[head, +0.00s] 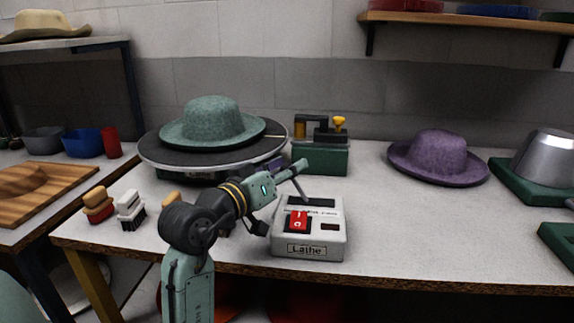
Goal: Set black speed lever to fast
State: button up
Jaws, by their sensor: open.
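The lathe's control box (309,246) is pale grey with a "Lathe" plate on its front and stands near the table's front edge. Its top has a long dark slot (319,203) with small lettering below it, a red switch (298,221) and a small dark window. A thin grey bar reaches down by the slot's left end. I cannot tell whether it is the black speed lever or one of my fingers. My gripper (281,208) is open over the box's left side, with a dark finger left of the box. No grip on the lever shows.
A green felt hat (211,122) lies on a round dark turntable (160,152) behind my arm. A green machine with a yellow knob (320,158) stands behind the box. A purple hat (438,155) sits right. Table right of the box is clear.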

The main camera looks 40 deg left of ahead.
jog(key=shift+w, duration=0.15)
jog(key=shift+c, duration=0.3)
grip_shut()
dwell(0.6)
